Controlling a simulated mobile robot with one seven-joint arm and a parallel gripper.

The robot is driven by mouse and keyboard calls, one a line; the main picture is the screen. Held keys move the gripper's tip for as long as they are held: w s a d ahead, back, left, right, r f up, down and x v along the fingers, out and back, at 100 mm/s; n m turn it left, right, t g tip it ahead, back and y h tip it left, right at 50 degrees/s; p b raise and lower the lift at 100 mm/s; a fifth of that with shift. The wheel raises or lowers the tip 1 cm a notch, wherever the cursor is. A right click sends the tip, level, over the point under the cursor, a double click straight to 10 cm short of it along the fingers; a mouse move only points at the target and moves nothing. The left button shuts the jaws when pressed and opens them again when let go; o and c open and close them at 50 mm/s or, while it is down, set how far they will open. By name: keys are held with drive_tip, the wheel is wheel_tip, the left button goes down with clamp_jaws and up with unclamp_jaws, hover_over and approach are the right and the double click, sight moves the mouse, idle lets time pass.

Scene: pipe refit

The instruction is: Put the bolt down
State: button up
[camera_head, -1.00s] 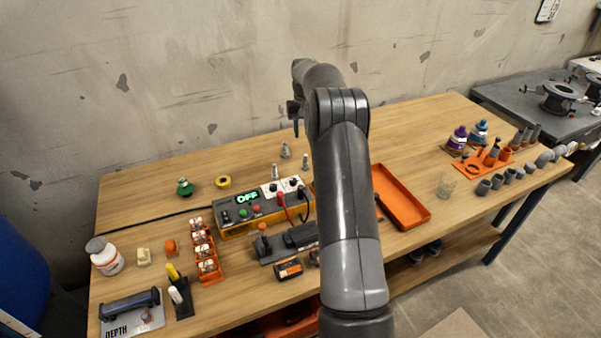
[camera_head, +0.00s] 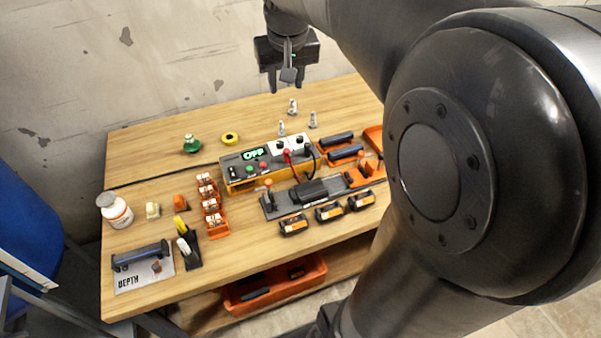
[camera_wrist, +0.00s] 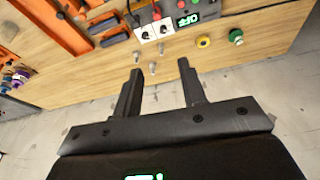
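My gripper (camera_head: 286,86) is raised above the back of the wooden table (camera_head: 150,150). In the wrist view my gripper (camera_wrist: 160,68) has its two fingers apart, with nothing between them. Three small silver upright pieces, which look like bolts, stand on the table behind the control box: one at the back (camera_head: 292,107), one at the right (camera_head: 313,120) and one close to the box (camera_head: 281,128). They also show beyond the fingertips in the wrist view, one being the silver piece (camera_wrist: 153,68). I cannot tell which is the task's bolt. None touches my gripper.
A yellow control box (camera_head: 265,168) reading OFF stands in front of the silver pieces. A yellow ring (camera_head: 229,138) and a green knob-like part (camera_head: 191,144) stand to their left. A white bottle (camera_head: 115,210) is at the left edge. My arm hides the table's right side.

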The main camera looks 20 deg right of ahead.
drive_tip(key=s+a+f+t, duration=0.1)
drive_tip(key=s+a+f, duration=0.1)
drive_tip(key=s, duration=0.8)
drive_tip(key=s+a+f+n+t, duration=0.1)
drive_tip(key=s+a+f, duration=0.2)
drive_tip(key=s, duration=0.7)
drive_tip(key=shift+s+f+y, duration=0.15)
drive_tip(key=shift+f+y, duration=0.1)
drive_tip(key=shift+y, duration=0.05)
drive_tip(key=shift+o, duration=0.9)
